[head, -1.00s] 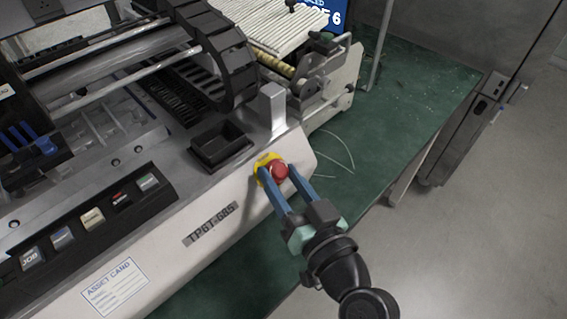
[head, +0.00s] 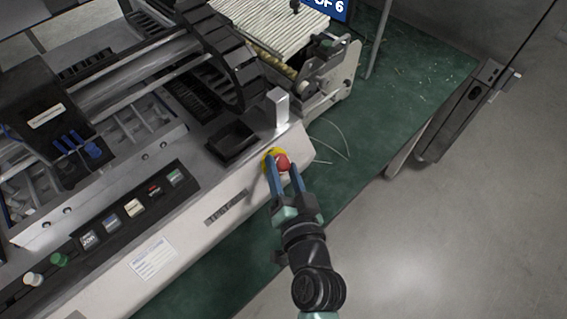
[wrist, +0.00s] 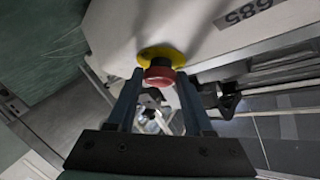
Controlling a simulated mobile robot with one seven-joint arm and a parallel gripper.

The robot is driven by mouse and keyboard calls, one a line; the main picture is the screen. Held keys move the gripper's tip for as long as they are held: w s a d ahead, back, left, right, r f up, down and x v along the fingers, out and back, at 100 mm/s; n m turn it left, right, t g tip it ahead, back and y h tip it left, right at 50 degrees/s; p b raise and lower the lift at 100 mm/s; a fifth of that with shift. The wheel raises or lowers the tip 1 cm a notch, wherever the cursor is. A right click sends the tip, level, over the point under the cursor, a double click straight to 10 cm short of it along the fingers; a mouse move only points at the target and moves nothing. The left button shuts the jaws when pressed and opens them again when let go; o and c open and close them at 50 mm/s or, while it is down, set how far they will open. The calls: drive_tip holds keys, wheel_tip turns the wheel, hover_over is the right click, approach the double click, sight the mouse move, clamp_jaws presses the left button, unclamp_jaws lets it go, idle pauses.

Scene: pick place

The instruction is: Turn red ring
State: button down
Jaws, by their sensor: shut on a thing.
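The red ring (head: 283,162) is a round red knob on a yellow disc (head: 267,158), on the front face of the pale machine near its right end. In the wrist view the red knob (wrist: 159,73) stands out below the yellow disc (wrist: 161,54). My gripper (head: 277,166) has its two blue fingers reaching up to the knob, one on either side. In the wrist view the fingertips (wrist: 158,80) flank the knob, and it is held between them.
The machine's black tray (head: 232,140) and a silver upright block (head: 278,108) sit just above the knob. A row of buttons (head: 133,208) runs along the front to the left. The green tabletop (head: 400,105) to the right is mostly clear, with thin white strands.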

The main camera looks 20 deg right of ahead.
idle(0.3)
drive_tip(key=shift+c, duration=1.4)
unclamp_jaws()
drive_tip(key=b+v, duration=0.3)
drive_tip(key=v, duration=1)
drive_tip(key=shift+w, duration=0.1)
